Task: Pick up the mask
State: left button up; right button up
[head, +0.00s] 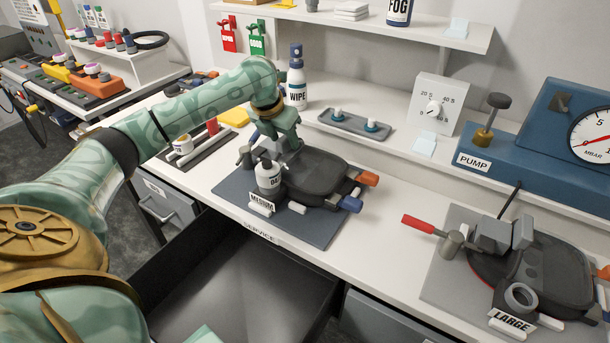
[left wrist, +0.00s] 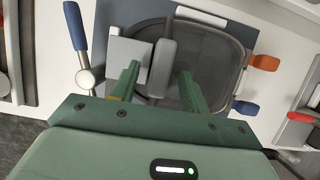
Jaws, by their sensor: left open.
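I take the mask (head: 318,178) to be the dark oval body with orange and blue tabs on the grey-blue mat marked MEDIUM. In the left wrist view the mask (left wrist: 215,62) has a broad dark face and a grey upright bar (left wrist: 163,62). My left gripper (head: 288,150) is open above the mask's far-left end. In the left wrist view the green fingers of my left gripper (left wrist: 158,85) stand on either side of the bar's lower part; contact cannot be told. My right gripper is not in view.
A similar dark piece marked LARGE (head: 535,268) lies at right. A blue pump (head: 510,150) stands behind. Bench between the mats is clear.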

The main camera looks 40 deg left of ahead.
pick_arm(q)
jog(key=shift+r, duration=0.1)
grip_shut()
jog(key=shift+r, duration=0.15)
